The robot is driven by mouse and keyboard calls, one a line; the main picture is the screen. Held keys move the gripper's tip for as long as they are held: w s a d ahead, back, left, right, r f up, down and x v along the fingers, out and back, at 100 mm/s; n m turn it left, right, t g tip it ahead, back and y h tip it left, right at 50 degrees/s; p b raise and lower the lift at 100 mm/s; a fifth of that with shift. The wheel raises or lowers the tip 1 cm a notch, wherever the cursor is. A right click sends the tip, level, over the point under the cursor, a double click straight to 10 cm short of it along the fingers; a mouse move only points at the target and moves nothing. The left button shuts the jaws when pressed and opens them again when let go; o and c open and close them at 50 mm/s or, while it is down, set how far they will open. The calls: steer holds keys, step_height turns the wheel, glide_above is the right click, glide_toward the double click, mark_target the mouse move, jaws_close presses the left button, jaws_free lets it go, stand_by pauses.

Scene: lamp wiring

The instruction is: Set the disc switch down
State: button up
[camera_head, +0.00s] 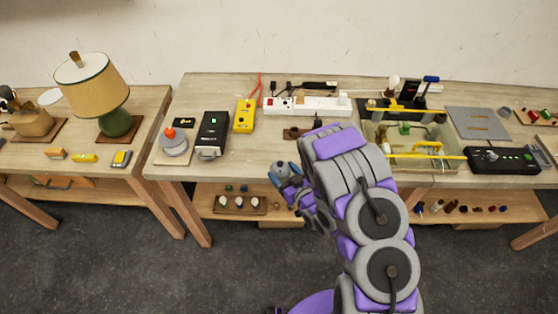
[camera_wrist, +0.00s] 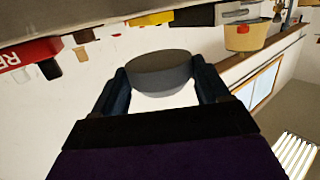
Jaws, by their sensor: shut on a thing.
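My gripper (camera_head: 284,178) is in front of the middle table's front edge, above the lower shelf. In the wrist view, my gripper's dark fingers (camera_wrist: 162,85) are shut on a grey disc, the disc switch (camera_wrist: 158,70), one finger on each side. The disc switch also shows as a small grey piece at the fingertips in the head view (camera_head: 281,168). It is held clear of any surface that I can see. Its face details are hidden.
The middle table (camera_head: 240,165) has bare wood near its front edge. On it stand a grey round base with a red knob (camera_head: 173,142), a black box (camera_head: 211,134), a yellow meter (camera_head: 245,116) and a clear bin (camera_head: 392,158). A lamp (camera_head: 95,90) stands on the left table.

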mark_target(285, 176)
steer(key=shift+p+v, duration=1.3)
steer(key=shift+v, duration=0.75)
steer(key=w+d+r+m+t+h+b, duration=0.1)
steer(key=w+d+r+m+h+b, duration=0.1)
steer(key=w+d+r+m+h, duration=0.1)
steer(key=w+d+r+m+t+h+b, duration=0.1)
steer(key=w+d+r+m+h+b, duration=0.2)
steer(key=r, duration=0.9)
steer(key=shift+w+d+r+h+b, duration=0.35)
steer(key=shift+w+d+h, duration=0.95)
steer(key=shift+w+d, duration=1.25)
steer(key=shift+w+a+f, duration=0.1)
steer(key=shift+w+a, duration=0.25)
steer(key=shift+w, duration=0.05)
steer(key=s+a+f+n+y+p, duration=0.2)
steer(key=s+a+f+y, duration=0.1)
steer(key=s+f, duration=0.1)
steer(key=s+a+f+n+g+y+p, duration=0.1)
steer(key=s+a+f+n+y, duration=0.1)
steer(key=s+a+f, duration=0.2)
steer(key=s+a+f+n+g+y+p, duration=0.1)
steer(key=s+a+f+n+y+p, duration=0.1)
steer(key=f, duration=0.5)
steer(key=shift+s+a+f+y+p, duration=0.2)
steer(key=shift+s+a+y, duration=0.2)
steer(key=shift+s, duration=0.1)
steer(key=shift+s+a+f+y+p, duration=0.15)
steer(key=shift+s+a+y, duration=0.25)
steer(key=shift+s, duration=0.15)
steer(key=shift+d, duration=0.1)
